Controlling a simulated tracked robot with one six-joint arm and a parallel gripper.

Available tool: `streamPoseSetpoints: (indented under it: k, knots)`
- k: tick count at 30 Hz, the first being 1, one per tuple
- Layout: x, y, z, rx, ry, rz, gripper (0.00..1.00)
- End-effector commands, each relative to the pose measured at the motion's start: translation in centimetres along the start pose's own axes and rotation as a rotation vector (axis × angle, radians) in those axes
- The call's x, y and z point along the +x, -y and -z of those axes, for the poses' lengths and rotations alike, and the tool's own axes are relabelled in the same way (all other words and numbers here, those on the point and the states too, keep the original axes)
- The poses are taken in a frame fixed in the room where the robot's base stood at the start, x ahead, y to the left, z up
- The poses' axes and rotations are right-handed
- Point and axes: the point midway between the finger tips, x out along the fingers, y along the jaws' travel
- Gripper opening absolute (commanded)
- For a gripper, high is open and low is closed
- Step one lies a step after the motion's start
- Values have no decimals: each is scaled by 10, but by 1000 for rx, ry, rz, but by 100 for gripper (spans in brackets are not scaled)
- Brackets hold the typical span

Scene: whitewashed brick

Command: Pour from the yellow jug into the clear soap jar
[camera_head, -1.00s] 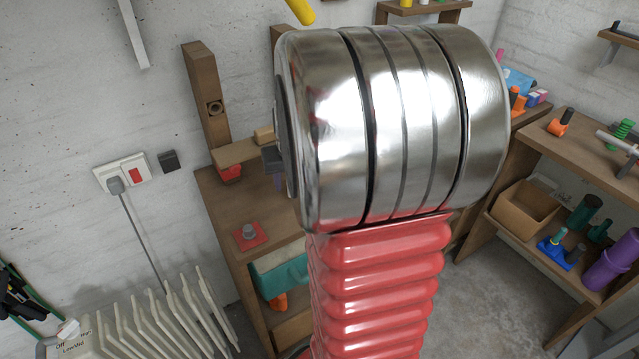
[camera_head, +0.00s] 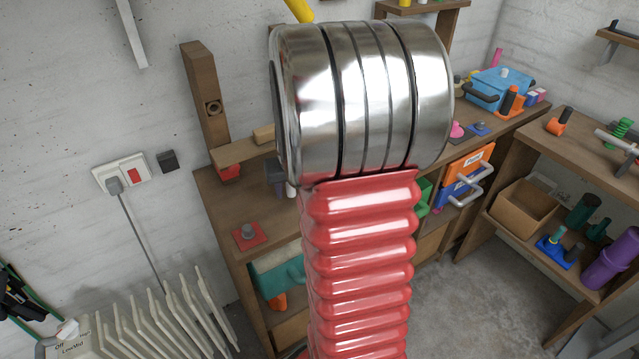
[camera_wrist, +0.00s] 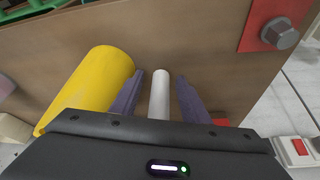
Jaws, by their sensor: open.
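A yellow rounded cylinder (camera_wrist: 95,85), which looks like the yellow jug, shows large in the wrist view, left of my fingers. No handle or spout shows on it. My gripper (camera_wrist: 158,90) is open, with its two purple fingers apart. A slim white cylinder (camera_wrist: 160,97) appears between the fingers; I cannot tell whether they touch it. In the head view my own arm covers much of the bench, and the yellow cylinder is hidden there. I cannot make out the clear soap jar in either view.
The wooden bench (camera_head: 215,205) carries a red plate with a bolt (camera_head: 250,236), also in the wrist view (camera_wrist: 268,30). A wooden post (camera_head: 207,105) stands at its back left. A blue crate (camera_head: 497,90) and several small items sit at its right end.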

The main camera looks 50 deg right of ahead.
Motion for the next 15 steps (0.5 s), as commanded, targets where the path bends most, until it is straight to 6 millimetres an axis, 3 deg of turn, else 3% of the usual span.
streamPoseSetpoints:
  k: [7,15]
  knots:
    - [0,0,0,0,0,0,42]
    - [0,0,0,-1,0,0,24]
